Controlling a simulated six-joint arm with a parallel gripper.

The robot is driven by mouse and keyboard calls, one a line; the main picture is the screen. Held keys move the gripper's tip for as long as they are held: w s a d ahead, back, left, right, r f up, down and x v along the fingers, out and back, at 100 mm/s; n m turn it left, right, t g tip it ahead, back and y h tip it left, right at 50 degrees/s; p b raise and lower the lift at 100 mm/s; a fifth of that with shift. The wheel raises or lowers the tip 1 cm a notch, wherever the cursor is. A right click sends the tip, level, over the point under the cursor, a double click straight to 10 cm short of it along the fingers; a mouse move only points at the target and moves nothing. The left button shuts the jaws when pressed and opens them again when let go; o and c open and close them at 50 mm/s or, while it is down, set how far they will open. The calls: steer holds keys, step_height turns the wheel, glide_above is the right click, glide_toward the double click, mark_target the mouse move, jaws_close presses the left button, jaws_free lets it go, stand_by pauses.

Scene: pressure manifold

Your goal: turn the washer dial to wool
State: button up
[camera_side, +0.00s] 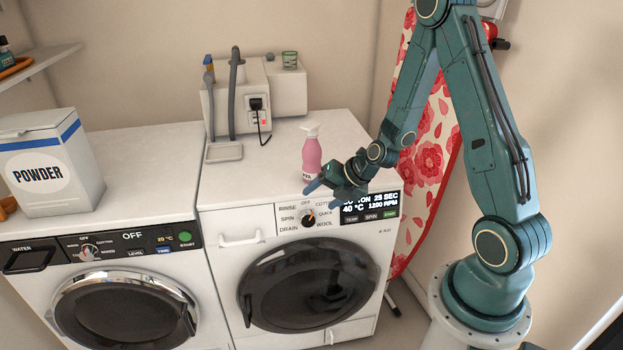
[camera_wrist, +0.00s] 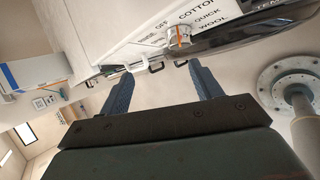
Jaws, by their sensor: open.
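The right washer's dial (camera_side: 308,219) is a dark round knob with an orange mark on the front panel. Labels around it include OFF, COTTON, QUICK, WOOL, DRAIN, SPIN and RINSE; WOOL is at its lower right. The mark seems to point to the upper right, towards COTTON, and the display (camera_side: 369,206) starts with what looks like COTTON. My gripper (camera_side: 320,195) is open and empty, just above and in front of the dial. In the wrist view the dial (camera_wrist: 179,37) lies beyond the fingertips (camera_wrist: 160,69), nearer the right finger, apparently untouched.
A pink spray bottle (camera_side: 312,158) stands on the washer top close behind my gripper. A left machine (camera_side: 130,298) has its own dial (camera_side: 89,251) and reads OFF. A powder box (camera_side: 62,185) stands on it. A floral ironing board (camera_side: 425,150) leans at the right.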

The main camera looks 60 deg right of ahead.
mark_target(310, 217)
steer(key=shift+s+a+r+g+h, duration=0.25)
steer(key=shift+s+r+g+h, duration=0.2)
steer(key=shift+r+g+h, duration=0.2)
steer(key=shift+s+a+r+g+h, duration=0.25)
steer(key=shift+s+r+g+h, duration=0.25)
steer(key=shift+g+h, duration=0.15)
steer(key=shift+w+f, duration=0.15)
steer(key=shift+x, duration=6.75)
steer(key=c, duration=1)
